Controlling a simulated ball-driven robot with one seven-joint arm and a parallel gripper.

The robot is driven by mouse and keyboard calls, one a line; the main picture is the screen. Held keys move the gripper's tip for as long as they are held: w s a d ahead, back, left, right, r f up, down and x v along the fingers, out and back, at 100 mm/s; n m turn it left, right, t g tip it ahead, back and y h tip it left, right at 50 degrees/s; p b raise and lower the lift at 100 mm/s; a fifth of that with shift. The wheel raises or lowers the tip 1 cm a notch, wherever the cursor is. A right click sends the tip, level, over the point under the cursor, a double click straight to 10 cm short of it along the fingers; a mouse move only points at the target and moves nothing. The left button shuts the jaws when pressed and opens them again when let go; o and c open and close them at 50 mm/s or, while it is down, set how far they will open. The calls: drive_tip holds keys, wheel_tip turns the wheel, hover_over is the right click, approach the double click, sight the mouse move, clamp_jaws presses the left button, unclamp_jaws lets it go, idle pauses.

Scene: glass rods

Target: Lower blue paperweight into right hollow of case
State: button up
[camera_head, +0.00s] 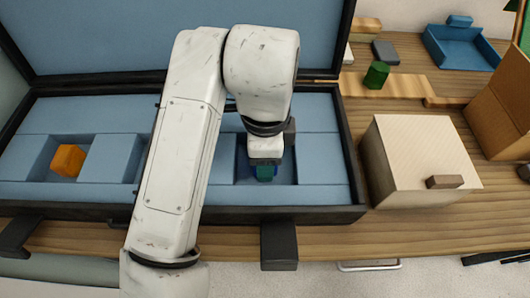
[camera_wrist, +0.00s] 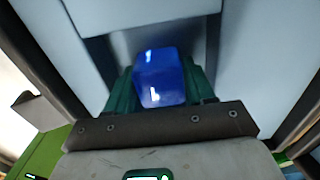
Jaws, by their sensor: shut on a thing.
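The blue paperweight (camera_wrist: 159,76) is a glossy deep-blue block in the wrist view, held between the teal fingers of my gripper (camera_wrist: 160,92). In the head view my gripper (camera_head: 264,173) points down into the right hollow (camera_head: 285,168) of the open case (camera_head: 310,213), and the paperweight is mostly hidden there. The case has a black rim and pale blue lining. I cannot tell whether the paperweight touches the hollow's floor. An orange paperweight (camera_head: 68,160) sits in the left hollow (camera_head: 40,163).
My arm covers the case's middle. The raised lid (camera_head: 120,35) stands behind. To the right are a pale box (camera_head: 425,150), a cardboard box (camera_head: 500,105), a green block (camera_head: 376,75) and a blue tray (camera_head: 460,48). Dark latches (camera_head: 279,245) jut from the case front.

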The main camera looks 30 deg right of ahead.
drive_tip(key=shift+f, duration=0.15)
drive_tip(key=o, duration=1.3)
wheel_tip(320, 180, up, 11)
drive_tip(key=shift+f+p, duration=0.1)
drive_tip(key=shift+p, duration=0.7)
